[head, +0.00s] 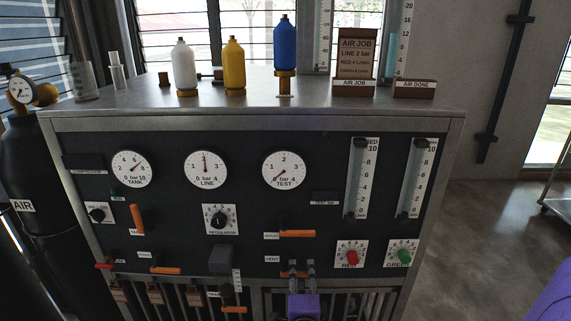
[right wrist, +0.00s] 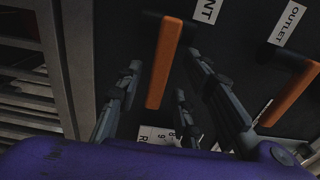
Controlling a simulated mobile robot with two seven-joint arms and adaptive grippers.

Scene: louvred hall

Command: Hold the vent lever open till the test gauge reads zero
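The vent lever (head: 287,275) is an orange bar on the dark panel, lying level beside its VENT label (head: 272,259). My right gripper (head: 302,268) is in front of it and hides part of it. In the right wrist view the vent lever (right wrist: 165,62) lies between the fingers of the right gripper (right wrist: 160,95), with gaps on both sides; the gripper is open. The test gauge (head: 284,170) is a white dial; its needle points to the lower left, at or near zero. My left gripper is not in view.
The orange outlet lever (head: 297,233) is just above the vent lever and shows close by in the right wrist view (right wrist: 290,95). The red knob (head: 351,256) and green knob (head: 404,256) are to the right. Bottles, including a blue one (head: 285,45), stand on the bench top.

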